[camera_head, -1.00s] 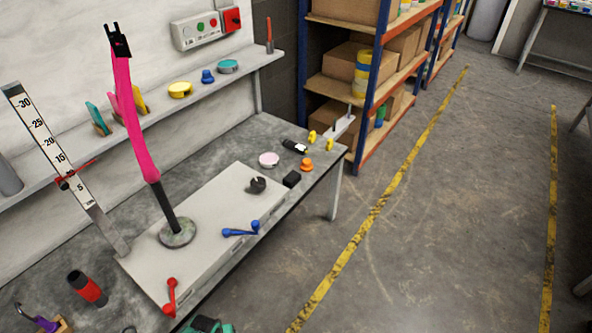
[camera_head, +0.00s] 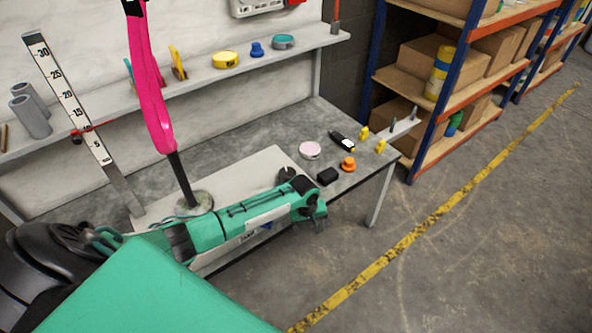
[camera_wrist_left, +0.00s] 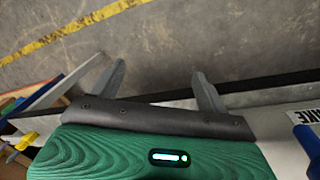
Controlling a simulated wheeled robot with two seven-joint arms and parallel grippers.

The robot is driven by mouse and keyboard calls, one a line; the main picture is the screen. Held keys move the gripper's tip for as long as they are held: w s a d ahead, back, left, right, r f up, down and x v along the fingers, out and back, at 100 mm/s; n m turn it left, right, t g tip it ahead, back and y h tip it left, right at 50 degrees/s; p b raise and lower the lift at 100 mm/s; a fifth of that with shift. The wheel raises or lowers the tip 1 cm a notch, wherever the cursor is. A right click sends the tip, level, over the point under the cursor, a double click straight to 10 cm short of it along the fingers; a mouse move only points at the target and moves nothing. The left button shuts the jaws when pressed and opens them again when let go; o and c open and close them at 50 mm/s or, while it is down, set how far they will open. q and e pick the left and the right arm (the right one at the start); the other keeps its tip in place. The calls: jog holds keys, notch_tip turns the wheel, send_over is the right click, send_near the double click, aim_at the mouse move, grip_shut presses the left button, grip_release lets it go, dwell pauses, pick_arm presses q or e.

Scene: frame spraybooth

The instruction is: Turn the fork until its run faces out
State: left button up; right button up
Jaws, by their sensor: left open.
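The bright pink fork (camera_head: 150,85) stands upright on a dark post in a round base (camera_head: 200,203) on a pale board on the bench. Its top is cut off by the upper edge of the head view. My left gripper (camera_head: 317,211) is at the front edge of the bench, to the right of the fork and below it, clear of it. In the left wrist view the left gripper (camera_wrist_left: 160,83) has its two fingers wide apart with nothing between them. My left arm hides much of the board. My right gripper is not in view.
A measuring scale (camera_head: 70,105) leans left of the fork. A shelf (camera_head: 200,84) behind holds tape rolls. A black block (camera_head: 327,176), an orange knob (camera_head: 347,164) and a pink-white dish (camera_head: 309,150) lie near the gripper. The floor (camera_head: 450,260) to the right is clear.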

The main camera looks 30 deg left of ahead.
aim_at(287, 172)
pick_arm(q)
jog(key=w+a+r+n, duration=0.1)
jog(key=w+a+r, duration=0.1)
jog(key=r, duration=0.1)
jog(key=w+a+r+n+b, duration=0.1)
jog(key=w+a+r+n, duration=0.1)
jog(key=w+a+r, duration=0.1)
jog(key=w+a+r+n+y, duration=0.1)
jog(key=w+a+r, duration=0.1)
jog(key=r, duration=0.2)
jog(key=shift+w+a+r+n+g, duration=0.2)
jog(key=shift+a+n+g, duration=0.1)
jog(key=shift+n, duration=0.1)
jog(key=w+a+r+n+b, duration=0.1)
jog(key=w+a+r+n, duration=0.2)
jog(key=a+r+n, duration=0.6)
jog(key=f+m, duration=0.1)
jog(key=f, duration=0.2)
jog(key=d+f+m, duration=0.1)
jog(key=f, duration=0.3)
jog(key=f+m+b, duration=0.1)
jog(key=f, duration=0.2)
jog(key=shift+s+d+f+g, duration=0.1)
jog(key=shift+d+f+g, duration=0.05)
jog(key=shift+g, duration=0.25)
jog(key=shift+f, duration=0.6)
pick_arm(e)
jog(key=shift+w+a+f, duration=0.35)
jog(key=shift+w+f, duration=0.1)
